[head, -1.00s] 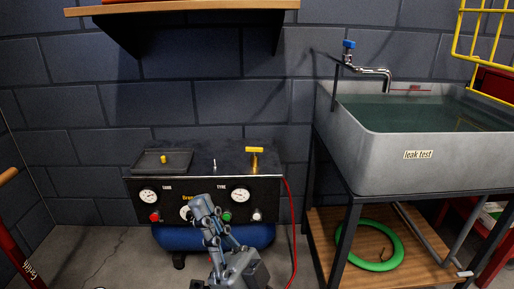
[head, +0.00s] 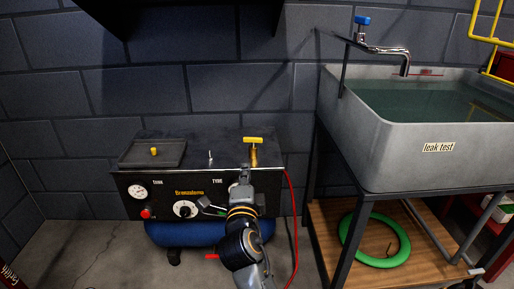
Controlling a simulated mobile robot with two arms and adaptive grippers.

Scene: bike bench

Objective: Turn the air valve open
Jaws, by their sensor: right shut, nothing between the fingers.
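The compressor (head: 150,178) is a black box on a blue tank (head: 180,232) against the wall. A yellow T-shaped valve handle on a brass stem (head: 253,140) stands upright at the right of its top. My right gripper (head: 244,170) is shut and empty in front of the compressor's right part, just below the yellow handle in the picture. Whether it touches the stem, I cannot tell. My arm hides the right gauge and part of the front panel. My left gripper is not in view.
A tray with a yellow knob (head: 154,151) and a small toggle switch (head: 211,158) are on the compressor top. A red hose (head: 292,220) hangs at its right. The grey sink (head: 400,150) stands to the right, with a green ring (head: 362,256) on the shelf below.

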